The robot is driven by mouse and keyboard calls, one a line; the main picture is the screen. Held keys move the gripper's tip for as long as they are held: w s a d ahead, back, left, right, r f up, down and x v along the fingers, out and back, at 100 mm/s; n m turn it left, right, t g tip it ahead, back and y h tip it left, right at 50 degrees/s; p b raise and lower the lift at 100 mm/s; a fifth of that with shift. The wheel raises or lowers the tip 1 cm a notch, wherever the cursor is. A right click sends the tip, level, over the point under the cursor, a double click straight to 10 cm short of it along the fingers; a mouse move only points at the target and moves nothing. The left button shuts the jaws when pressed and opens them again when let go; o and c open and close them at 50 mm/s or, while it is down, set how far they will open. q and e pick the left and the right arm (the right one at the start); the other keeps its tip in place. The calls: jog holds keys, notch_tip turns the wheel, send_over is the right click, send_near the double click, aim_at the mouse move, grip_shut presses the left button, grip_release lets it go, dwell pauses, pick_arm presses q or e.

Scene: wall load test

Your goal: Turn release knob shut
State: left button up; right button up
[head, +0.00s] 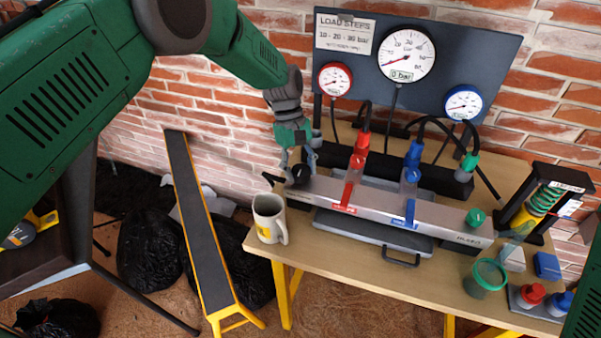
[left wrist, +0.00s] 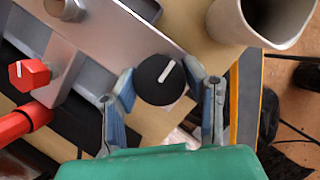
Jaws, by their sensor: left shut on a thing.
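The black release knob (head: 300,175) sits at the left end of the grey metal manifold (head: 375,209). In the left wrist view the round knob (left wrist: 160,80) has a white pointer line slanting to the upper right. My left gripper (head: 298,162) comes down on it from above. In the left wrist view its two blue-padded fingers (left wrist: 165,96) stand on either side of the knob and are shut on it. The fingers partly hide the knob in the head view.
A beige mug (head: 268,218) stands close to the knob, at the table's left edge. Red (head: 351,180) and blue (head: 412,180) fittings rise from the manifold. A gauge panel (head: 445,50) stands behind; its large gauge (head: 406,55) reads 0 bar. A green cup (head: 485,279) stands at right.

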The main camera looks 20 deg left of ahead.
pick_arm(q)
jog(key=shift+w+d+r+m, duration=0.1)
jog(key=shift+w+r+m, duration=0.05)
jog(key=shift+m, duration=0.25)
jog(key=o, duration=1.2)
jog(key=shift+c, duration=0.2)
jog(key=v, duration=1.1)
jog(key=shift+w+r, duration=0.2)
jog(key=shift+r, duration=0.15)
jog(key=shift+d, duration=0.1)
